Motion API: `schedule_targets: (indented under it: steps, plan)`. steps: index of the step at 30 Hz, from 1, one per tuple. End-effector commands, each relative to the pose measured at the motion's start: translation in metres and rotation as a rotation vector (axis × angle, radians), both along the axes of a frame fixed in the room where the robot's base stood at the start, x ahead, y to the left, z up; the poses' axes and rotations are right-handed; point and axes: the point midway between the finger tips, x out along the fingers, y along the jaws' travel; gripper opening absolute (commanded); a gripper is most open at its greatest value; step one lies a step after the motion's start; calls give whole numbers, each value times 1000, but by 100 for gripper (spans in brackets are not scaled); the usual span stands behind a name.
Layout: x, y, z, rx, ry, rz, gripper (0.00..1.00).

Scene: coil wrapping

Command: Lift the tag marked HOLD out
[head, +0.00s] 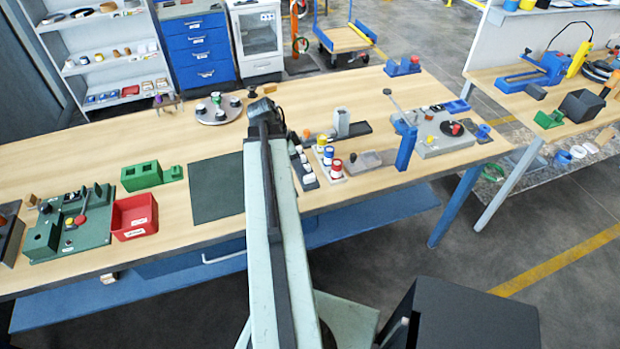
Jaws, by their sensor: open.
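No tag with a readable HOLD mark can be made out. A red open bin (134,216) stands at the table's front left, with small white labels on it whose writing is too small to read. Its inside shows no clear tag. My gripper (261,91) is at the far end of my raised arm, over the middle of the table toward the back. It is small and dark here, and nothing shows held in it. The bin is well to the left of it and nearer the front edge. My arm hides a strip of the table.
A dark mat (217,188) lies by my arm. A round grey plate (217,112) holds small parts. Colored containers (329,165) stand right. Bare wood lies back left.

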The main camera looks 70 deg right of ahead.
Motion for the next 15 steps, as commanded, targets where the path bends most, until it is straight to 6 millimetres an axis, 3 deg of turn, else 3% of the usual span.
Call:
schedule_targets:
  steps: [4, 10, 15]
  plan:
    - [-5, -5, -23, 0, 0, 1, 44]
    - [-7, -7, -26, 2, 0, 3, 44]
    - [-10, -13, -51, 2, 0, 3, 44]
